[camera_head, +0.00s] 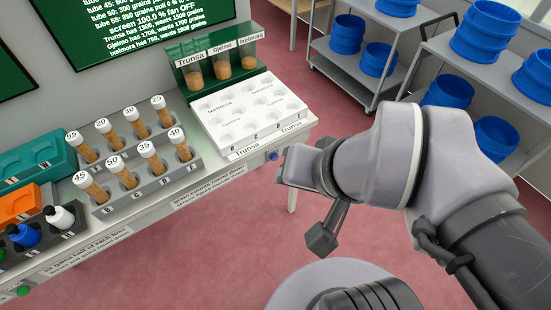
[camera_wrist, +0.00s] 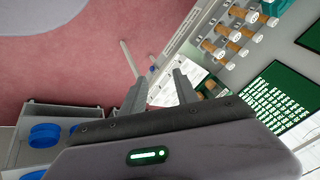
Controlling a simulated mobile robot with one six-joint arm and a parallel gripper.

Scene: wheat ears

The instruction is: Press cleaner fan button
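A small round blue button (camera_head: 273,156) sits on the front edge of the bench at its right end. It also shows in the wrist view (camera_wrist: 153,69), between the fingers. A green button (camera_head: 23,290) sits on the front edge at the far left. I cannot read which is the cleaner fan button. My gripper (camera_head: 287,166) is just right of the blue button in the head view; I cannot tell whether it touches. In the wrist view my gripper (camera_wrist: 159,75) has its two fingers apart, with nothing held. The green screen (camera_head: 130,25) reads fan OFF.
The bench holds a white welled tray (camera_head: 205,104), a green rack (camera_head: 180,56) of grain tubes, grey racks (camera_head: 190,170) of numbered tubes, and teal (camera_head: 30,155) and orange (camera_head: 20,205) boxes. Shelves with blue tubs (camera_head: 348,34) stand at right. The pink floor is open.

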